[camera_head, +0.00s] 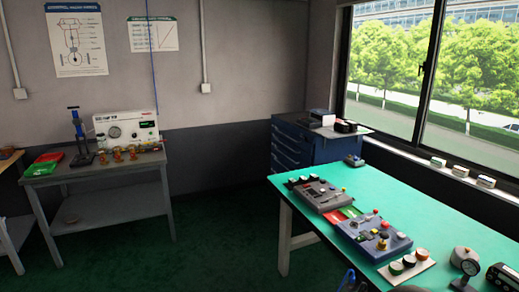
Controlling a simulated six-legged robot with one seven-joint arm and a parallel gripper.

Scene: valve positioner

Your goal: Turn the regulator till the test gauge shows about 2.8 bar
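A white test panel (126,127) stands at the back of a grey bench on the left. It has a round dial (114,132) and what looks like a small display; the reading is too small to make out. Another round gauge (466,260) with a pale face stands on the green table at lower right; its reading is also illegible. I cannot tell which of them is the test gauge, or pick out the regulator for certain among the small knobs and fittings.
The green-topped table (300,219) fills the lower right, bearing device boxes (373,236) and a tray of round parts (407,265). A blue drawer cabinet (318,146) stands behind it. The grey bench (95,172) also holds a red-green tray. Dark green floor (225,225) between is clear.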

